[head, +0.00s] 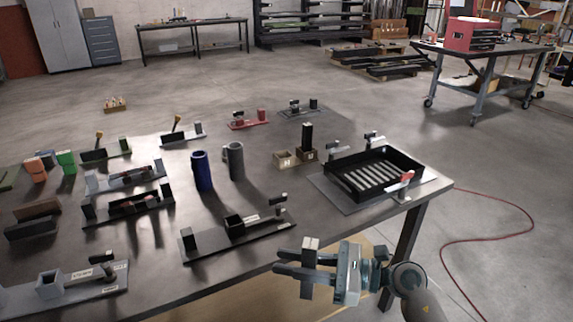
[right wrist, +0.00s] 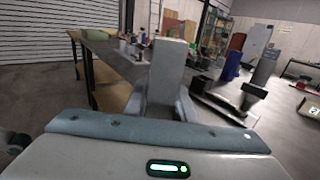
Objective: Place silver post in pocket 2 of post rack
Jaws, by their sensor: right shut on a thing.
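My right gripper (head: 307,268) is shut on a silver post (head: 310,243), in front of the table's front edge. The post stands roughly upright between the fingers, its top showing above them and its lower end below. In the right wrist view the post (right wrist: 168,72) rises pale grey between the fingers. A small tan pocket block (head: 284,162) sits on the table with its opening up, beside a second block holding a dark upright post (head: 307,137). My left gripper is not in view.
A black slotted tray (head: 345,186) stands at the table's right end. A dark fixture plate (head: 205,245) lies near the front edge. Blue (head: 202,171) and grey (head: 235,161) cylinders stand mid-table. Several other fixtures fill the left. A red hose lies on the floor.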

